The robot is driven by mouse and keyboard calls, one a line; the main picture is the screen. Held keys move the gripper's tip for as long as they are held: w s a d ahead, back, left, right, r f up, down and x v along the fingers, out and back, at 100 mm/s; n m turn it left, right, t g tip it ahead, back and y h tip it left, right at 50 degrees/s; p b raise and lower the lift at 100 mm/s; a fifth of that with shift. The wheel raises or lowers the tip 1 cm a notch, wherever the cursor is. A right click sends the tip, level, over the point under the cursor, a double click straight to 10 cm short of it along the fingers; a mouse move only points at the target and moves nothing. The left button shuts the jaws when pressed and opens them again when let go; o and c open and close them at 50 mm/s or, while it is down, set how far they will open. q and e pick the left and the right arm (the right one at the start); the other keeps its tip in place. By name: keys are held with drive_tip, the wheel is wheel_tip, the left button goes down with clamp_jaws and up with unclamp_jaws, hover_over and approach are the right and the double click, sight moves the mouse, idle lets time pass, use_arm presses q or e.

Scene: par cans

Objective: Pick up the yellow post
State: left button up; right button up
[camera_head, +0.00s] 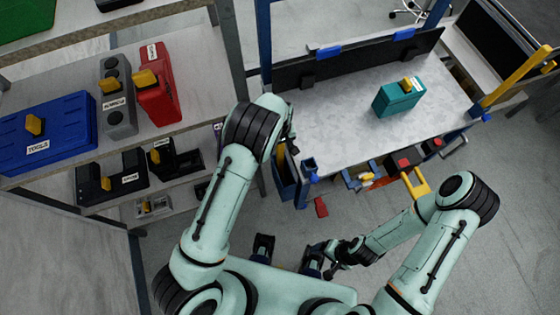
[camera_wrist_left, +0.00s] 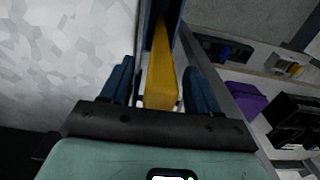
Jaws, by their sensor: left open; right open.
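In the left wrist view, a yellow post (camera_wrist_left: 160,62) runs lengthwise between the two dark blue fingers of my left gripper (camera_wrist_left: 161,88). The fingers are open, one on each side of it, with gaps visible. In the head view, a piece of yellow (camera_head: 281,154) shows at the table's near left corner, beside my left gripper (camera_head: 290,138), which is largely hidden behind my arm. My right gripper (camera_head: 330,258) is low in front of my base, away from the table. Another yellow post (camera_head: 516,76) leans outward at the table's right side.
A grey-topped table (camera_head: 345,130) carries a teal box (camera_head: 399,98) with a yellow handle. A shelf (camera_head: 190,115) at left holds a blue toolbox (camera_head: 60,125), a red case (camera_head: 158,95) and black boxes. A red block (camera_head: 321,207) lies on the floor.

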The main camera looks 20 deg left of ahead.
use_arm(q)
drive_tip(key=c, duration=1)
drive_tip(key=shift+r, duration=0.1)
